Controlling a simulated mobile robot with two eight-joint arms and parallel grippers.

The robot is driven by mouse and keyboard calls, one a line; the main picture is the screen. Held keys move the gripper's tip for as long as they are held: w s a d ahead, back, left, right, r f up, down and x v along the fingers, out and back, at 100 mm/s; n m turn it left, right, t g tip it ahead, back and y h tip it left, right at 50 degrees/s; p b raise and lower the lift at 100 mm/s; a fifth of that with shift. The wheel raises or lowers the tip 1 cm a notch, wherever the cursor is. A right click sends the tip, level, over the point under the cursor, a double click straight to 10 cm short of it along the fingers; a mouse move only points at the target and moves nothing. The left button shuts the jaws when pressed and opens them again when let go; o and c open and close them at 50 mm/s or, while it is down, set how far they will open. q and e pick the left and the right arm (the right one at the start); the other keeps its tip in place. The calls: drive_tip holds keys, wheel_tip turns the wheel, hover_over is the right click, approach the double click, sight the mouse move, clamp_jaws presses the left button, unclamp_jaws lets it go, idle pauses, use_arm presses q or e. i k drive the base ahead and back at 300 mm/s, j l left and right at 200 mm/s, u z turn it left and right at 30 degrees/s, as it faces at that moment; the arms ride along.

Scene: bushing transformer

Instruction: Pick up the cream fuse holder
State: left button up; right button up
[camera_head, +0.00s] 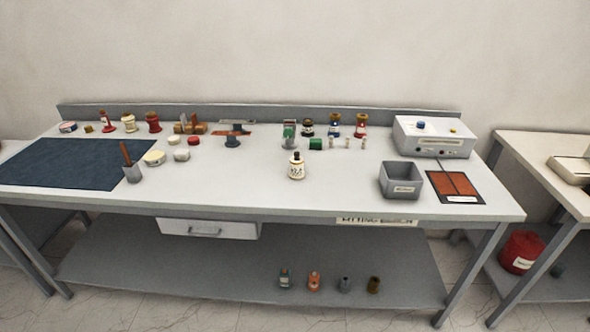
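A cream, bottle-shaped piece with a dark top and dark print (296,168) stands upright near the middle of the workbench (260,185). It stands apart from the other things. Another cream piece (129,123) stands upright at the back left, between red pieces. A round cream piece (154,158) lies by the dark mat. I cannot tell for sure which of these is the cream fuse holder. Neither of my grippers is in view.
A dark blue mat (60,165) covers the bench's left. A grey bin (400,181), a white instrument box (433,137) and an orange-red pad (454,186) are at the right. Several small bottles and parts line the back. The front middle is clear. A lower shelf (220,270) holds several small parts.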

sight(296, 172)
drive_tip(key=i+l, duration=0.2)
drive_tip(key=i, duration=0.15)
drive_tip(key=i+l+u, duration=0.75)
drive_tip(key=u, duration=0.9)
